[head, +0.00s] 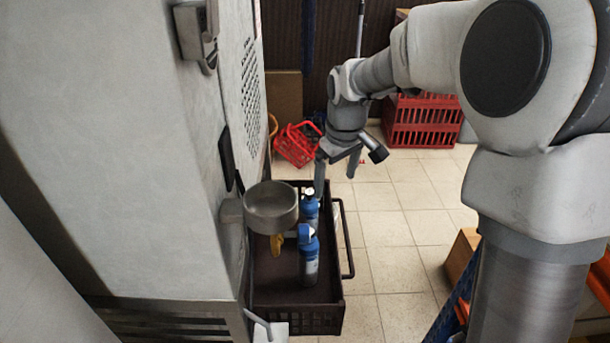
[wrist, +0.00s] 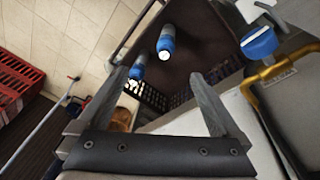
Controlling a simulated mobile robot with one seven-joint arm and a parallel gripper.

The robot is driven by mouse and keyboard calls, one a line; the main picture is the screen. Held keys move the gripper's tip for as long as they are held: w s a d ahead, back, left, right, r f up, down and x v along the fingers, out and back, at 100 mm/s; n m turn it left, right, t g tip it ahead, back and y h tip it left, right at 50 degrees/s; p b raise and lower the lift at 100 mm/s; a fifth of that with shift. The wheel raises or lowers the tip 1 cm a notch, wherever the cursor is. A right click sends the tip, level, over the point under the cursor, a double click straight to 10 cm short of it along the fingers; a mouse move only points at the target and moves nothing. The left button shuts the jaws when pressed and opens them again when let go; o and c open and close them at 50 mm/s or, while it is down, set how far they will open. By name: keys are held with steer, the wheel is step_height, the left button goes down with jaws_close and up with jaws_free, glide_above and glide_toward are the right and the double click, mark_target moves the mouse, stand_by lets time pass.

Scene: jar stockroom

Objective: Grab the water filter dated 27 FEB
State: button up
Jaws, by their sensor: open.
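Two blue-and-grey cylinders, likely water filters, stand upright in a dark tray. In the head view, the nearer one (head: 308,262) is in the tray's middle and the farther one (head: 310,210) is behind it. In the wrist view they show as a right cylinder (wrist: 166,42) and a left cylinder (wrist: 138,68). No date is readable on either. My gripper (head: 336,172) is open and empty, above the tray's far end near the farther cylinder. Its fingers also show in the wrist view (wrist: 157,78), with both cylinders beyond them.
The dark tray (head: 326,322) has a side rail (head: 346,240). A grey round bowl (head: 271,210) juts over its left side from a large pale cabinet (head: 120,120). Red baskets (head: 296,146) and a red crate (head: 424,122) stand behind.

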steer(key=n+g+y+b, duration=0.1)
steer(key=n+b, duration=0.1)
steer(key=b, duration=0.1)
glide_above(308, 254)
steer(key=w+d, duration=0.2)
step_height(308, 254, down, 15)
steer(key=f+b, duration=0.1)
steer(key=f, duration=0.3)
steer(key=a+f+b, duration=0.1)
steer(key=f, duration=0.2)
steer(key=f+b, duration=0.1)
steer(key=f, duration=0.3)
steer(key=shift+w+a+f, duration=0.15)
steer(key=shift+w+f, duration=0.2)
steer(key=shift+w, duration=0.05)
steer(key=f, duration=0.2)
steer(key=f+b, duration=0.1)
steer(key=a+f+b, duration=0.1)
steer(key=f, duration=0.1)
steer(key=shift+w+f, duration=0.35)
steer(key=shift+c, duration=0.3)
jaws_close()
